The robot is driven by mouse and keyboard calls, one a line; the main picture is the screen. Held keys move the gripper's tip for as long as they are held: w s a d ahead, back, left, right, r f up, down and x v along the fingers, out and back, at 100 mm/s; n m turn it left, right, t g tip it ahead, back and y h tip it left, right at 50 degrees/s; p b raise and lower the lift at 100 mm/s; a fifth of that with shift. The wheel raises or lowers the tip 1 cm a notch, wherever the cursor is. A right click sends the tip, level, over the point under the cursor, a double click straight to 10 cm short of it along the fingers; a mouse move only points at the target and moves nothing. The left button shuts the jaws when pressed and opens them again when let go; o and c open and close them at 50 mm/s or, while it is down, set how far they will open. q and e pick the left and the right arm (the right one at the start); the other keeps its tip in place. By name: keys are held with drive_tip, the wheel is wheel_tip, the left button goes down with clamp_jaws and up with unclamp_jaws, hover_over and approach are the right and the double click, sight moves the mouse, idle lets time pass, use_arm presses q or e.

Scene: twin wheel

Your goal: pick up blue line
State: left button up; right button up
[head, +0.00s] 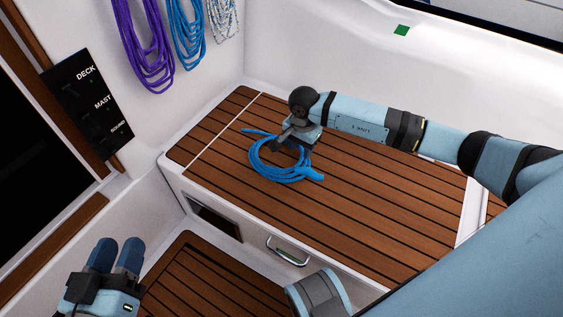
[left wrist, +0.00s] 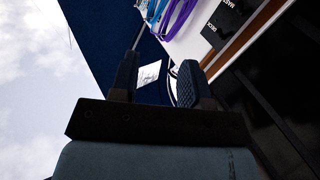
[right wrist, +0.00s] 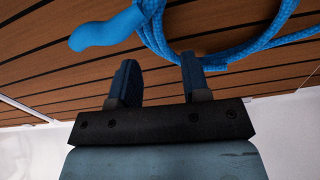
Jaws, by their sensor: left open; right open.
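The blue line (head: 277,166) lies coiled on the slatted wooden bench, with a thicker blue end at its right. My right gripper (head: 290,142) is above the far edge of the coil and hides part of it. In the right wrist view the blue line (right wrist: 232,48) passes just beyond the fingertips of the open right gripper (right wrist: 158,75). Nothing is between those fingers, and I cannot tell whether one touches the rope. My left gripper (head: 115,255) is open and empty at the lower left, away from the line; its fingers also show in the left wrist view (left wrist: 160,80).
Purple (head: 143,45), blue (head: 187,35) and patterned (head: 222,18) ropes hang on the back wall. A black switch panel (head: 88,103) is at the left. The wooden bench (head: 380,225) is clear right of the coil. A latch (head: 287,251) is on its front.

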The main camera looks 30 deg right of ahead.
sight(299, 162)
drive_tip(key=shift+f+b, duration=0.4)
drive_tip(key=shift+f, duration=1.2)
wheel_tip(299, 162, down, 4)
drive_tip(key=shift+w+r+b, duration=0.1)
drive_tip(key=shift+r+b, duration=0.05)
drive_tip(key=shift+b, duration=1)
drive_tip(key=shift+f, duration=0.4)
use_arm(q)
drive_tip(key=shift+w+a+f+m, duration=0.15)
drive_tip(key=shift+w+f+m, duration=0.1)
drive_tip(key=shift+f+m, duration=0.25)
drive_tip(key=shift+w+a+f+m, duration=0.1)
drive_tip(key=shift+w+f+m, duration=0.2)
drive_tip(key=shift+f, duration=0.25)
use_arm(e)
clamp_jaws()
